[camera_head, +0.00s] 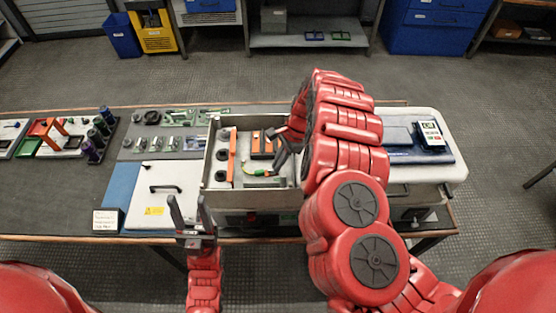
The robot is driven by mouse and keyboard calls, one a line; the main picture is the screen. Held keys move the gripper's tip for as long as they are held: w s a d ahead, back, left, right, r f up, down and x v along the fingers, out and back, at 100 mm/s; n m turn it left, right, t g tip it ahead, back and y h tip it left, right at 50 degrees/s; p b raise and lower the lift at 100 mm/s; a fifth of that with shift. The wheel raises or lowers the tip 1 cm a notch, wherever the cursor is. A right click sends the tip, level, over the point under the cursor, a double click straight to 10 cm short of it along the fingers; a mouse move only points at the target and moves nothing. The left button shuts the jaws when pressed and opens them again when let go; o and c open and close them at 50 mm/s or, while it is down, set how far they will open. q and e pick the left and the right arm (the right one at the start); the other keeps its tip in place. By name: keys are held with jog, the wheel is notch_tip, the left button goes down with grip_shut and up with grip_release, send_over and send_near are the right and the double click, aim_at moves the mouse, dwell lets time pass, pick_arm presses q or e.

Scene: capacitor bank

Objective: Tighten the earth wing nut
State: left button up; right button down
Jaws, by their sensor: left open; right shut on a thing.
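An open metal box (209,170) stands on the bench in the middle of the view. A short green-and-yellow lead (258,172) lies inside it, towards the front. My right gripper (278,162) reaches down into the box from the right, with its tips by the right end of that lead. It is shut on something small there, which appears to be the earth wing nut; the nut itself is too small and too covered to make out. My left gripper (188,212) is open and empty, with fingers pointing up, over the front edge of the white lid.
The box holds orange bars (232,155) and dark round parts. The white lid (160,187) with a black handle lies to its left. A tray of tools (172,144) is behind it. A meter (430,134) sits on a white case at right, beyond my arm.

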jog(key=shift+s+f, duration=0.15)
jog(key=shift+s, duration=0.05)
dwell(0.3)
jog(key=c, duration=1)
grip_release()
jog(key=shift+o, duration=0.2)
jog(key=shift+w, duration=0.1)
